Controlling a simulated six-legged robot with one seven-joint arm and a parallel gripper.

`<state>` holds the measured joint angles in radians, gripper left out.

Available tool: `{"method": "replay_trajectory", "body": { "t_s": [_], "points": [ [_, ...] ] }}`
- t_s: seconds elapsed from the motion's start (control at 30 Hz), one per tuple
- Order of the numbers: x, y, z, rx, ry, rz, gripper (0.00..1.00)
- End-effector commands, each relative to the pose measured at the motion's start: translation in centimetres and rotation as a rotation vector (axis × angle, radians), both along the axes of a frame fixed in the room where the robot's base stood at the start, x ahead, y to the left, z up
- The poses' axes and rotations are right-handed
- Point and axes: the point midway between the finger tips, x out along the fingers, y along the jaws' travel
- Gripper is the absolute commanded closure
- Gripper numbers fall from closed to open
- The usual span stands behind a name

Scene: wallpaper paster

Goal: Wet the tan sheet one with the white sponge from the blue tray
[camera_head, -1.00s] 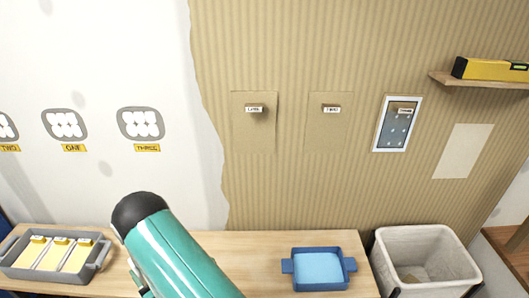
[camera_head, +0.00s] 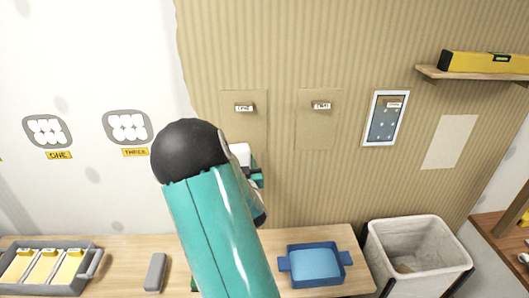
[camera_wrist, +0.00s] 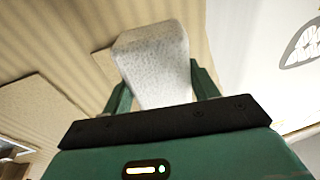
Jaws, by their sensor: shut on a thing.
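The tan sheet one (camera_head: 238,128) is a rectangle on the tan ribbed wall, with a small label that seems to read ONE. My arm covers its lower left part. My gripper (camera_wrist: 157,88) is shut on the white sponge (camera_wrist: 153,62), a pale speckled block between the dark green fingers. In the head view the sponge (camera_head: 239,154) shows in part beside my arm, over the sheet's lower area. I cannot tell whether it touches the sheet. The blue tray (camera_head: 283,264) with light blue contents sits on the table to the lower right.
A second tan sheet (camera_head: 320,130) and a framed picture (camera_head: 384,119) are to the right. A shelf (camera_head: 478,76) holds a yellow level. A white bin (camera_head: 415,232) stands right of the table. A grey tray (camera_head: 84,278) and grey block (camera_head: 155,272) are at left.

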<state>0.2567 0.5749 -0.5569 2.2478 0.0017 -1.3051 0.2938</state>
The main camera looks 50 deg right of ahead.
Motion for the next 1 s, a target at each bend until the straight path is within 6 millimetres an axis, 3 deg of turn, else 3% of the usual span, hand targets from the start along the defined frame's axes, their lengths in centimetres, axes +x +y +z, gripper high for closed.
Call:
{"method": "replay_trajectory", "body": {
  "t_s": [0.1, 0.3, 0.7, 1.0],
  "points": [
    [-3.1, -3.2, 2.4, -0.001, -0.003, -0.081, 0.64],
    [-5.7, -5.4, 4.0, 0.0, 0.0, -0.145, 0.64],
    [-5.8, -5.4, 4.1, 0.0, -0.001, -0.149, 0.64],
    [-4.4, -6.9, 4.0, -0.001, 0.001, -0.148, 0.64]
  ]
}}
